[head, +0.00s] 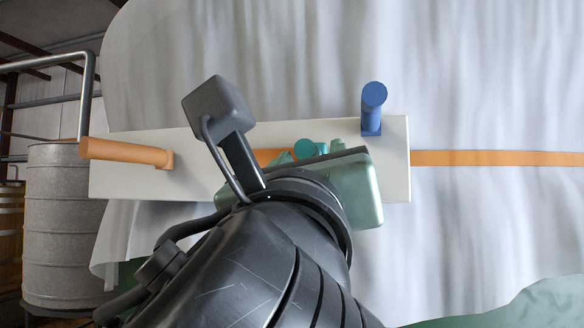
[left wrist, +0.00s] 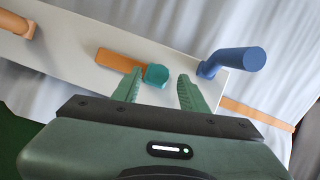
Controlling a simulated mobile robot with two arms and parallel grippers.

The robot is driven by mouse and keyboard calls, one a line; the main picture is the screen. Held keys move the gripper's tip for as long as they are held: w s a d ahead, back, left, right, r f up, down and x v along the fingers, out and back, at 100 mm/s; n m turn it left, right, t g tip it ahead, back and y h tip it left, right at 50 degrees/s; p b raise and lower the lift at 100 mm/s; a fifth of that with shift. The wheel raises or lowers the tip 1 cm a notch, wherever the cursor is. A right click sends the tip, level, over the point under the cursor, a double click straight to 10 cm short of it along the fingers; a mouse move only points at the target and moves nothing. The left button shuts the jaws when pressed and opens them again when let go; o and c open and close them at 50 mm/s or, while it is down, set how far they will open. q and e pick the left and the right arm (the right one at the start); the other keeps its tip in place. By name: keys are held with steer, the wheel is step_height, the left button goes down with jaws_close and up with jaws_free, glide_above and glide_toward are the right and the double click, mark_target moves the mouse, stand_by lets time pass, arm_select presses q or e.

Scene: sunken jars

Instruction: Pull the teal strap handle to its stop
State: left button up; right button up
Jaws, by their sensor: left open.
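The teal handle (head: 306,148) is a short round peg on the white board, largely behind my left gripper in the head view. It shows more clearly in the left wrist view (left wrist: 156,75), at the right end of a short orange strip (left wrist: 118,61). My left gripper (head: 313,153) is open in front of the board. In the left wrist view its two green fingers (left wrist: 160,80) appear on either side of the teal handle, with gaps visible. I cannot tell whether they reach the handle's depth. My right gripper is not in view.
An orange peg (head: 125,151) sticks out at the left of the white board (head: 395,185), a blue peg (head: 373,105) at the right. An orange band (head: 500,158) runs right across pale draped sheeting (head: 480,80). A metal drum (head: 65,225) stands far left.

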arm_select(q)
steer(key=b+v, duration=0.1)
steer(key=v, duration=0.3)
steer(key=shift+s+a+f+b, duration=0.1)
steer(key=shift+s+b, duration=0.2)
steer(key=shift+b, duration=0.1)
